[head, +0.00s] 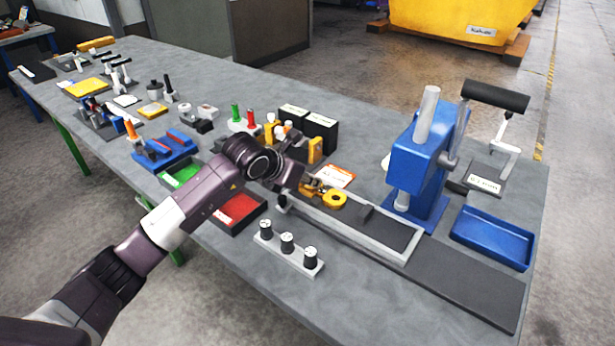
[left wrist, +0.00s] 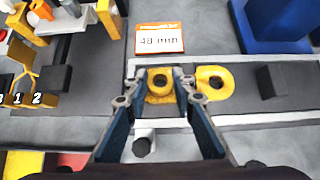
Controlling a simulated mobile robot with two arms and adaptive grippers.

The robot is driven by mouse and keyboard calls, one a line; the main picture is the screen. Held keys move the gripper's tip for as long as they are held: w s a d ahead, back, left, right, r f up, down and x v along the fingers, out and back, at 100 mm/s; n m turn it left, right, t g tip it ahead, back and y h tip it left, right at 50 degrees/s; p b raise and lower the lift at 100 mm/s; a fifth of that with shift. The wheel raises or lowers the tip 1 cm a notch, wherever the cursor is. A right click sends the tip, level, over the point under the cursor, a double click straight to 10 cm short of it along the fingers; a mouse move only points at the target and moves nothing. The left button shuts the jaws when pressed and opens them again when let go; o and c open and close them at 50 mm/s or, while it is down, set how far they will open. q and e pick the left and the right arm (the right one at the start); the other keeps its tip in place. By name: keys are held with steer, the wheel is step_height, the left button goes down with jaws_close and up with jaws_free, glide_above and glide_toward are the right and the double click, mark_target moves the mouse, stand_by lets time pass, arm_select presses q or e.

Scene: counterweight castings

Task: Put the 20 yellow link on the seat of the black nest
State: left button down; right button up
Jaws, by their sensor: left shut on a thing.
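My left gripper (head: 311,187) is low at the left end of a grey-framed dark channel (head: 388,228). In the left wrist view its blue fingers (left wrist: 160,82) close around a yellow piece with a round hole (left wrist: 160,82), the yellow link. A yellow ring end (left wrist: 213,82) shows just right of the fingers, also in the head view (head: 334,198). The right finger hides whether both are one piece. No number is readable on it. I cannot tell which dark fixture is the black nest. My right gripper is not in view.
A "48 mm" card (left wrist: 160,39) lies behind the channel. A dark block (left wrist: 271,81) stands in the channel, right of the yellow ring. A blue press (head: 422,165) and blue tray (head: 493,238) are at right. A grey strip with black knobs (head: 288,249) lies in front.

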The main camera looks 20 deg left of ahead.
arm_select(q)
steer(key=shift+r, duration=0.2)
steer(key=shift+d+f, duration=0.1)
steer(key=shift+f, duration=0.05)
steer(key=c, duration=1.6)
jaws_free()
steer(key=shift+f, duration=0.1)
steer(key=shift+r, duration=0.2)
steer(key=shift+s+a+r, duration=0.2)
steer(key=shift+s+r, duration=0.05)
steer(key=shift+s, duration=0.1)
steer(key=b+v, duration=0.2)
steer(key=v, duration=0.9)
steer(key=shift+s+b, duration=0.1)
steer(key=shift+b, duration=0.2)
